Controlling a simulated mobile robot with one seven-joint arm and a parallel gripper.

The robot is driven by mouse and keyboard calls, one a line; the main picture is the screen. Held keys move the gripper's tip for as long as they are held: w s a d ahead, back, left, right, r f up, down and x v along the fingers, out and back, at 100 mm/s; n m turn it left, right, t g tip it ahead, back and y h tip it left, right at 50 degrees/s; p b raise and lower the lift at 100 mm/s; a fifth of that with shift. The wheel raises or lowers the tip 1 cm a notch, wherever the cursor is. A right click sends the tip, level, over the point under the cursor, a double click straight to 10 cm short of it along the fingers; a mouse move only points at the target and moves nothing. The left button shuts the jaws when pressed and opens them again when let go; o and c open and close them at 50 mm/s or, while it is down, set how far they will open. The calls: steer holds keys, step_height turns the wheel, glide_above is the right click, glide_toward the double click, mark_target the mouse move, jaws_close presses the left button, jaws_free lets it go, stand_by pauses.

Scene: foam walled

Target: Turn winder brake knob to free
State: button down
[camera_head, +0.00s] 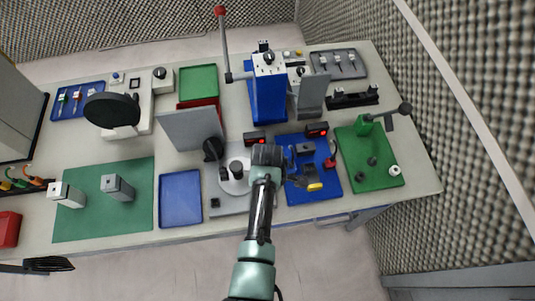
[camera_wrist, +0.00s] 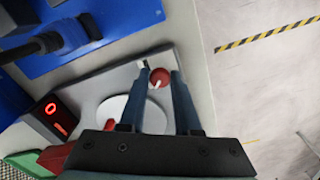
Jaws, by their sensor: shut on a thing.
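The winder has a grey base plate (camera_head: 230,208) with a pale round disc (camera_head: 234,182) on it, near the front edge of the bench. In the wrist view the base plate (camera_wrist: 178,58) carries a white disc (camera_wrist: 112,108) and a small red knob (camera_wrist: 162,75) with a white pointer. A small white mark lies beside the knob. My gripper (camera_wrist: 160,76) is shut on the red knob, one finger on each side. In the head view my gripper (camera_head: 267,157) is above the winder's right side, and my arm hides the knob.
A blue board (camera_head: 318,188) with fittings lies right of the winder, and a blue tray (camera_head: 180,198) lies left. A red-digit display (camera_head: 255,139) stands behind. A grey upright panel (camera_head: 190,130) rises behind left. Open floor lies past the front edge.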

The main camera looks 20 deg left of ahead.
stand_by(0.4)
steer(key=c, duration=0.6)
jaws_free()
step_height(320, 180, up, 13)
steer(key=b, duration=0.1)
stand_by(0.3)
